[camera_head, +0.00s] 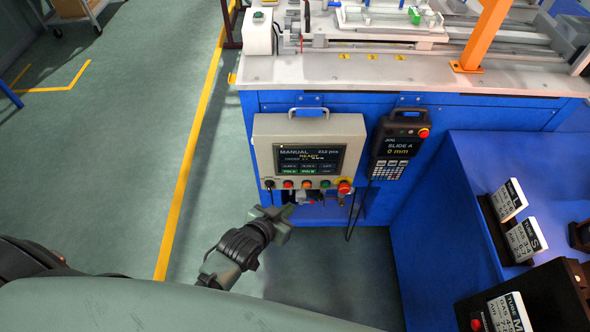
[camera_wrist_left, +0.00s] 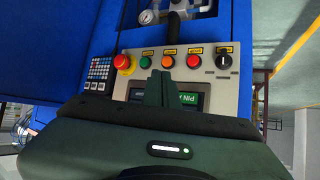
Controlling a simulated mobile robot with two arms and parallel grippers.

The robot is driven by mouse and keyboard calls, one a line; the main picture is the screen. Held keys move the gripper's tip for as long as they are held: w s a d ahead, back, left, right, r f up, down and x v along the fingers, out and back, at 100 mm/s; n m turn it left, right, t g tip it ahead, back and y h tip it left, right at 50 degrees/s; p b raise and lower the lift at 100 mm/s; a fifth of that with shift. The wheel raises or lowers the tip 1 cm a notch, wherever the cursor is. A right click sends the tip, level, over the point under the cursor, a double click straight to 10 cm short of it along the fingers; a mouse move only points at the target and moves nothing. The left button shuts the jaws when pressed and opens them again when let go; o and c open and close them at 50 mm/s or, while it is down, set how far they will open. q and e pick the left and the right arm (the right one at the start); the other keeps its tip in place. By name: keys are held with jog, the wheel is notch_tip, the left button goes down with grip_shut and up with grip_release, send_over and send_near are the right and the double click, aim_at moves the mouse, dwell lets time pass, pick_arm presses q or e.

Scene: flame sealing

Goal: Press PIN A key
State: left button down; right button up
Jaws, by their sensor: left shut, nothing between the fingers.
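The control panel (camera_head: 261,150) hangs on the front of the blue machine, with a dark touchscreen (camera_head: 308,158) reading MANUAL and READY. Two green keys sit in the screen's bottom row; the left one (camera_head: 289,171) seems to be PIN A, though the lettering is small. My left gripper (camera_head: 287,211) is shut and empty, below and in front of the panel. In the left wrist view the panel appears upside down, and the shut fingers (camera_wrist_left: 160,86) cover part of the screen. A green key marked PIN (camera_wrist_left: 188,99) shows beside them; its letter is unclear. My right gripper is not in view.
A row of knobs and buttons, with a red emergency stop (camera_head: 344,187), lies under the screen. A handheld jog pendant (camera_head: 396,147) hangs to the right. A blue bench (camera_head: 470,165) with labelled tube holders stands farther right.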

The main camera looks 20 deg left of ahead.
aim_at(290, 171)
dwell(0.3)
pick_arm(q)
jog(key=w+a+b, duration=0.2)
jog(key=w+b, duration=0.1)
jog(key=w, duration=0.5)
jog(key=shift+w+a, duration=0.25)
dwell(0.5)
jog(key=shift+w+r, duration=0.1)
jog(key=shift+w, duration=0.05)
dwell(1.3)
jog(key=shift+w+a, duration=0.1)
jog(key=shift+w, duration=0.15)
